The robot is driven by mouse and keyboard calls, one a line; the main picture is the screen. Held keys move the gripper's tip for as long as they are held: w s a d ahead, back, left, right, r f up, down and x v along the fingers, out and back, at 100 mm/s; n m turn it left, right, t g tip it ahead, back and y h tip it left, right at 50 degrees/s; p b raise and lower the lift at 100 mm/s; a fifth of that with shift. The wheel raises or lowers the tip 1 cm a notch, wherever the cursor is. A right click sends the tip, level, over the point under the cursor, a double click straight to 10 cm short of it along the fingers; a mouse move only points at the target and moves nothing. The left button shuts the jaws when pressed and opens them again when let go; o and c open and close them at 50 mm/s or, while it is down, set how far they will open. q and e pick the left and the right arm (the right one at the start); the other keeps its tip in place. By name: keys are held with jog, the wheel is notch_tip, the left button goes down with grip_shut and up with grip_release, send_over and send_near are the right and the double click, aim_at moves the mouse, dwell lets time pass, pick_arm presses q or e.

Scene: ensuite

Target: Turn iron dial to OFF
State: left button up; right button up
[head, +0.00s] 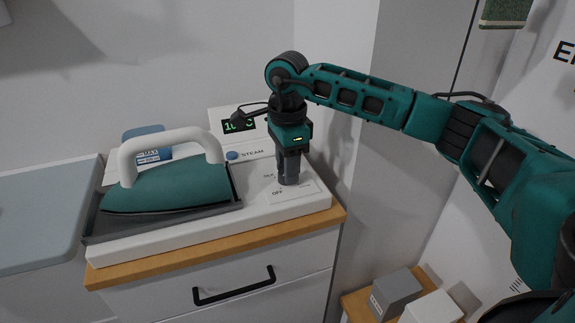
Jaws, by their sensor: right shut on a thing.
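The iron station (262,207) is a white base on a wooden-topped drawer unit, with a teal iron (172,188) with a white handle resting in a dark tray at its left. A panel at the back has a lit display and a blue button marked STEAM. A label reading OFF (278,193) shows on the base just left of my right gripper (288,180). The gripper points straight down at the dial's place, shut on what appears to be the dial, which its fingers hide. The dial's pointer cannot be seen. My left gripper is not in view.
A grey-blue board (40,215) lies to the left. The drawer unit has a black handle (235,286). A grey box (395,292) and a white box (432,308) stand on a low wooden surface at the lower right. The wall corner is close behind my right gripper.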

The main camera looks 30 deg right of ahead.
jog(key=o, duration=1)
jog(key=shift+o, duration=0.2)
jog(key=shift+r, duration=0.1)
notch_tip(320, 180, up, 13)
jog(key=shift+p, duration=0.3)
jog(key=shift+s+f, duration=0.1)
jog(key=shift+f, duration=0.1)
